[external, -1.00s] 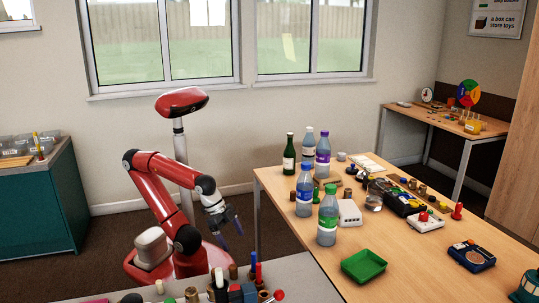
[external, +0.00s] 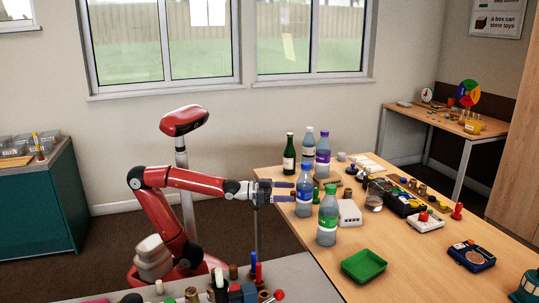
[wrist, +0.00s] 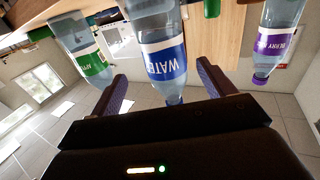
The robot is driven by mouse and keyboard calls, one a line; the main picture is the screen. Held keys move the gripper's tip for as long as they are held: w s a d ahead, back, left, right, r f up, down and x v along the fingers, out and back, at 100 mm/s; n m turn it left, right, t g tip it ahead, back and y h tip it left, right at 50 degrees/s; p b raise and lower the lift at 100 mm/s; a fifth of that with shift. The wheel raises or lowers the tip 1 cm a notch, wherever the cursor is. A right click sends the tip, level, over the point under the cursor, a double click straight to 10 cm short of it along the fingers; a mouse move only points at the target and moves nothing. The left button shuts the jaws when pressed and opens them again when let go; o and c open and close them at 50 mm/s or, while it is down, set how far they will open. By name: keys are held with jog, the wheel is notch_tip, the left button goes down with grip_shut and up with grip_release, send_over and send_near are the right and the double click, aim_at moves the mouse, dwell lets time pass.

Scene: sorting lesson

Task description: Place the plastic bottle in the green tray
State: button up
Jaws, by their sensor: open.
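Several plastic bottles stand upright on the wooden table. The blue-label "WATER" bottle (external: 304,199) is directly ahead of my gripper (external: 289,191). My gripper is open and level, with its fingertips at the left side of this bottle. In the wrist view, which is upside down, the blue-label bottle (wrist: 164,52) appears between the two fingers (wrist: 162,78); whether the fingertips reach past it is unclear. A green-label bottle (external: 327,221) stands nearer the front, and a purple-label bottle (external: 322,158) stands behind. The green tray (external: 363,266) is empty at the table's front.
A dark green glass bottle (external: 289,155) and another clear bottle (external: 307,147) stand at the back. A white box (external: 350,213) sits right of the blue-label bottle. Small weights and devices crowd the table's right side. Bare tabletop surrounds the tray.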

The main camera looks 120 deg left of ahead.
aim_at(303, 193)
jog(key=x, duration=0.3)
jog(key=f+x, duration=0.1)
jog(key=x, duration=0.1)
jog(key=shift+a, duration=0.45)
jog(key=shift+w+a, duration=0.15)
jog(key=shift+w, duration=0.3)
jog(key=c, duration=1.1)
jog(key=shift+r, duration=0.1)
